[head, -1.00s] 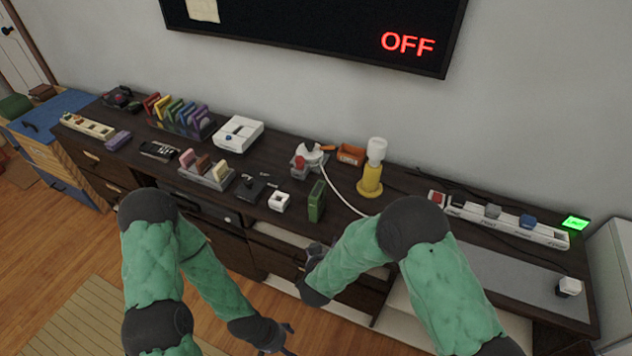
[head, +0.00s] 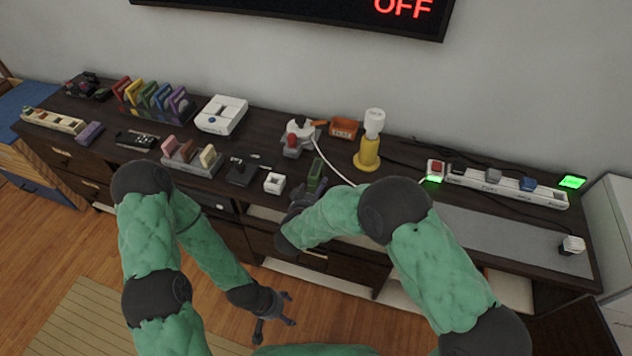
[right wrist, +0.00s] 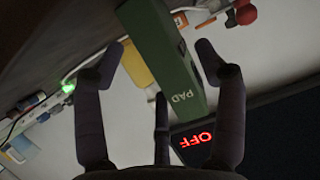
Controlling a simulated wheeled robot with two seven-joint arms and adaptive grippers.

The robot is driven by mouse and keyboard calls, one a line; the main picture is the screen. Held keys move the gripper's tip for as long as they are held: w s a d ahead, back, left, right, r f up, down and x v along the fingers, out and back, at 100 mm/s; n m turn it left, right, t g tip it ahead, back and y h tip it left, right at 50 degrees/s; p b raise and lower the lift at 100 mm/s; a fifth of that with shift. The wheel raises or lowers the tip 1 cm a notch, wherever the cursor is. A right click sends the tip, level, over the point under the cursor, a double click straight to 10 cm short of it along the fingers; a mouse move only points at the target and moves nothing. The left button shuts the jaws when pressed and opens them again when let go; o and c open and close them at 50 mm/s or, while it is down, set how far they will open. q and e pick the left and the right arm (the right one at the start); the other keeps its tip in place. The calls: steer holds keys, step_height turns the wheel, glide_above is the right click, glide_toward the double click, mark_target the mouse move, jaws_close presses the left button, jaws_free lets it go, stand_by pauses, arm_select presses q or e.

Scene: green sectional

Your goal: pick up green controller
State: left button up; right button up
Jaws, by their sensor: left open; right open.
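The green controller (head: 316,175) stands upright near the front edge of the dark cabinet top, right of a small white open cube. In the right wrist view it is a green block (right wrist: 165,55) marked "PAD". My right gripper (head: 308,191) is just in front of it and partly covers its lower part. In the right wrist view my right gripper (right wrist: 160,52) is open, and the block shows between its fingers; I cannot tell whether they touch. My left gripper (head: 276,315) is open and empty, low in front of the cabinet.
The white cube (head: 274,183) and a black joystick (head: 243,170) stand left of the controller. A yellow lamp-like object (head: 368,150) and a white cable (head: 335,170) are behind it. A power strip (head: 505,188) lies right. The grey mat (head: 480,235) is mostly clear.

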steer(key=b+x, duration=0.2)
steer(key=x, duration=0.3)
steer(key=shift+a+r+b, duration=0.15)
steer(key=shift+b, duration=0.15)
steer(key=shift+r, duration=0.1)
steer(key=c, duration=1.4)
